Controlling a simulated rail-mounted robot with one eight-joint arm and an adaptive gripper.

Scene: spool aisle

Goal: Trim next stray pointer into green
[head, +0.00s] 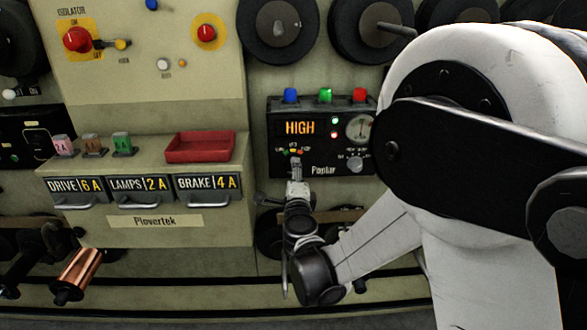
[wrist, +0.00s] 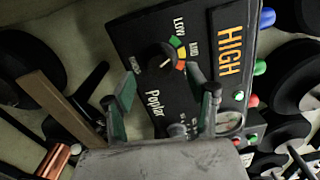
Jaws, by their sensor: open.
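The black Poplar panel (head: 320,172) shows an amber HIGH display (head: 300,128). Its small dial, with green, yellow and red marks, is partly hidden by my gripper (head: 296,172) in the head view. In the wrist view the dial knob (wrist: 163,60) shows clear, just beyond my gripper (wrist: 168,92). I cannot tell for sure where its pointer rests. A round gauge (head: 358,127) sits at the panel's right, above a grey knob (head: 355,162); the gauge's needle is too small to read. My gripper is open, its fingers apart, with nothing seen between them.
Blue, green and red lamps (head: 325,95) top the panel. To the left stand a red tray (head: 200,148), small tagged blocks (head: 122,143) and drawers labelled DRIVE, LAMPS and BRAKE (head: 207,186). A copper spool (head: 78,272) hangs lower left. Black reels (head: 278,28) line the wall above.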

